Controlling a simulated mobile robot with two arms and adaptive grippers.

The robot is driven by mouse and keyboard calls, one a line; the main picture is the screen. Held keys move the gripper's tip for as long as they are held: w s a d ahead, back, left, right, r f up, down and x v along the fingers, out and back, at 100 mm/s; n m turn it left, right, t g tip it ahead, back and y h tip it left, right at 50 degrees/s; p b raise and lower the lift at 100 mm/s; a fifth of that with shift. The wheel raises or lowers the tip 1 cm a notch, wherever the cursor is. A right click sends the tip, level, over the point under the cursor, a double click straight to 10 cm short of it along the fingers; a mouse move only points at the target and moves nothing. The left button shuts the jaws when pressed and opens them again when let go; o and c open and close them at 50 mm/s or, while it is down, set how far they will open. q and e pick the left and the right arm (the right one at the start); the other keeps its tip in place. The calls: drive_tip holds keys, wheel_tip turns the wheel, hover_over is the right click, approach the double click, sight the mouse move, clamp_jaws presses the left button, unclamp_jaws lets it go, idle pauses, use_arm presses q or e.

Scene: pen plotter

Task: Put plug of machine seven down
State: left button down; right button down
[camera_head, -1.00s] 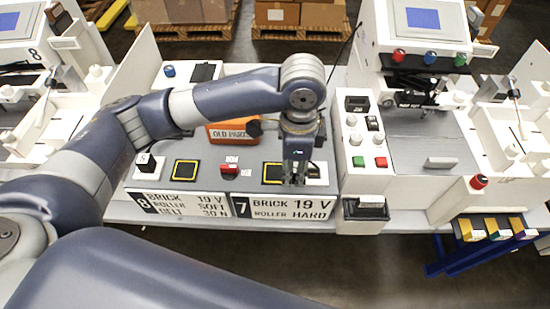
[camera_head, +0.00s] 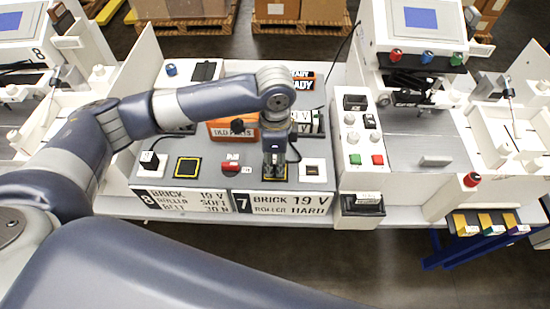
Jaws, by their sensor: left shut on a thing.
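My left gripper (camera_head: 274,168) points down over the black pad with a yellow border (camera_head: 283,179) behind the machine seven label. It is shut on the plug of machine seven, which is mostly hidden by the fingers. A thin dark cable (camera_head: 297,150) curves up at the gripper's right side. I cannot tell if the plug touches the pad. The white socket (camera_head: 313,170) to the right of the pad is empty and shows a small dark opening. My right gripper is not in view.
Machine eight's black plug (camera_head: 151,160) sits on its white socket at left, beside another yellow-bordered pad (camera_head: 187,168). A red switch (camera_head: 231,163) lies left of my gripper. An orange "old parts" box (camera_head: 222,131) stands behind. A white button panel (camera_head: 360,140) stands to the right.

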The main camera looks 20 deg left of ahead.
sight(275, 160)
use_arm(q)
drive_tip(key=c, duration=1.5)
unclamp_jaws()
drive_tip(key=shift+f, duration=0.1)
drive_tip(key=shift+o, duration=1.4)
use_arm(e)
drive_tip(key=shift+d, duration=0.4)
use_arm(q)
wheel_tip(275, 160, up, 12)
drive_tip(key=b, duration=0.2)
drive_tip(key=shift+r, duration=0.2)
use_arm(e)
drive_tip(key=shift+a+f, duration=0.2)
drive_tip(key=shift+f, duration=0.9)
